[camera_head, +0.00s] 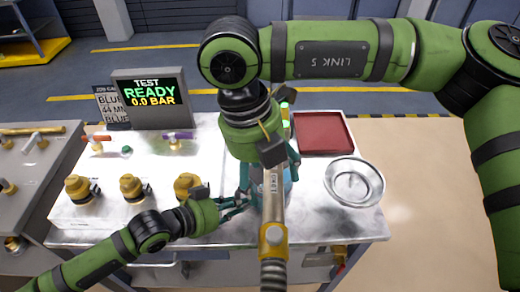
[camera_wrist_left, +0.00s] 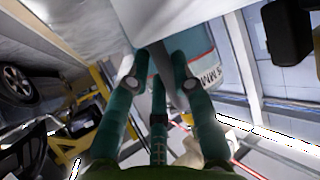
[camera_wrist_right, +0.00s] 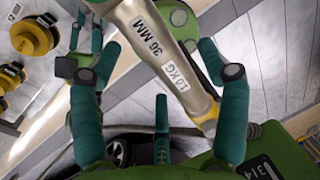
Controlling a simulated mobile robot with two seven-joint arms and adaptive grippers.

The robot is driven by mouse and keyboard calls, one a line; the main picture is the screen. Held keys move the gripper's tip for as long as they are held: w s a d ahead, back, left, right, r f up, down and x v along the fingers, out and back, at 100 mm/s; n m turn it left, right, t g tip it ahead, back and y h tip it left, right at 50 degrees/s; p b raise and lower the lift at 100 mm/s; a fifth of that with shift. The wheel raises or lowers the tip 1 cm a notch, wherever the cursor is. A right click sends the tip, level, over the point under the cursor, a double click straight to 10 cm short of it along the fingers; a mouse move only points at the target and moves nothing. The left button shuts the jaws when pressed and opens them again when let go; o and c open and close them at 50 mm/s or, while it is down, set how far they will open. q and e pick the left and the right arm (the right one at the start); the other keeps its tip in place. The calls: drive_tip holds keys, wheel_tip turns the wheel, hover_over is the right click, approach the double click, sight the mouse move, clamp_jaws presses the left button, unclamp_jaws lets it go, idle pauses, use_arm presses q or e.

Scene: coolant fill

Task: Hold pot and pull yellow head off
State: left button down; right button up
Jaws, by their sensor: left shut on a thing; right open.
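The yellow head is a metal cylinder (camera_head: 272,205) with a yellow collar and a ribbed hose at its near end. In the right wrist view this cylinder (camera_wrist_right: 172,62) carries "36 MM" and "1.0 KG" labels. My right gripper (camera_head: 268,165) is open above it; in the right wrist view its fingers (camera_wrist_right: 159,48) stand on either side of the cylinder. The pot, bluish with lettering, is mostly hidden behind the cylinder and right gripper; its wall (camera_wrist_left: 197,40) shows in the left wrist view. My left gripper (camera_head: 240,203) is shut on the pot from the left.
Several yellow-capped fittings (camera_head: 130,186) stand on the bench at left. A test screen (camera_head: 149,97) reads READY, 0.0 BAR. A red tray (camera_head: 322,134) and a round metal dish (camera_head: 340,199) lie right of the grippers. Bare bench top shows at the front right.

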use_arm(q)
drive_tip(key=shift+r, duration=0.1)
use_arm(e)
drive_tip(key=shift+d+f, duration=0.25)
drive_tip(key=shift+f, duration=1)
clamp_jaws()
